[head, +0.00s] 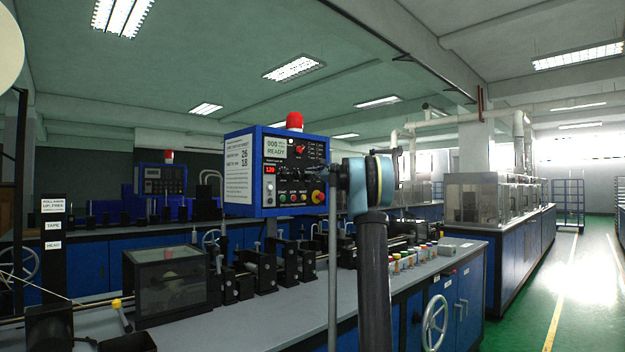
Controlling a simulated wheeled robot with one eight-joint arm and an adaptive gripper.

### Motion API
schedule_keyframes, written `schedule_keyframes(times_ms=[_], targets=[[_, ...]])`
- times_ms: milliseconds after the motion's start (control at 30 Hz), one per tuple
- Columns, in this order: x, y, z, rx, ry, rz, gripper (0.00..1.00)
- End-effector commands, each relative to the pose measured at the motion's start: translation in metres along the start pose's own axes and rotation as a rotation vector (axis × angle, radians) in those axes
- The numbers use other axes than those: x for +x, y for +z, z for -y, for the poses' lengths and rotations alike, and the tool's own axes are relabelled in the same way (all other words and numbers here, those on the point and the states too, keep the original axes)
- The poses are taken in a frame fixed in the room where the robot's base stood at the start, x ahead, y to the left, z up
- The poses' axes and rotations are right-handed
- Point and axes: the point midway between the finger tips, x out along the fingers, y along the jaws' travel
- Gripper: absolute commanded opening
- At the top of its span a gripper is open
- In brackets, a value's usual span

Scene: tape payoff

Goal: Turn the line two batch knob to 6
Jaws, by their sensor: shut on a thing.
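A blue control box (234,172) with a dark face stands in the middle of the head view. Its face carries a small display reading READY, a red digital readout (271,169), a row of buttons and a red and yellow stop button (318,197). My gripper (334,174) is at the right side of this face, in front of my blue and black wrist. It is small and dark here, and its jaws look shut on a knob at the panel. The knob is mostly hidden, and its pointer and number cannot be read.
A red beacon (294,122) tops the box. Below are a grey bench (200,326) with black rollers, a dark clear-sided case (165,285) and several coloured buttons. A second blue panel (160,179) stands behind at left. The green aisle (585,300) at right is clear.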

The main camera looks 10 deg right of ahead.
Motion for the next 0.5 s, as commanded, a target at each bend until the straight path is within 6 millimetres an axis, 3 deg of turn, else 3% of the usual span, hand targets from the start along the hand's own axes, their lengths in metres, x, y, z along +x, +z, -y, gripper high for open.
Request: schedule_keyframes(times_ms=[100,200,233,500], targets=[[-0.0003,-0.0003,-0.0014,-0.001,0.003,0.0,0.0],[-0.0003,-0.0003,-0.0013,-0.001,0.003,0.0,0.28],[-0.0003,-0.0002,-0.0013,-0.001,0.003,0.0,0.3],[-0.0002,-0.0002,-0.0007,0.0,0.002,0.0,0.3]])
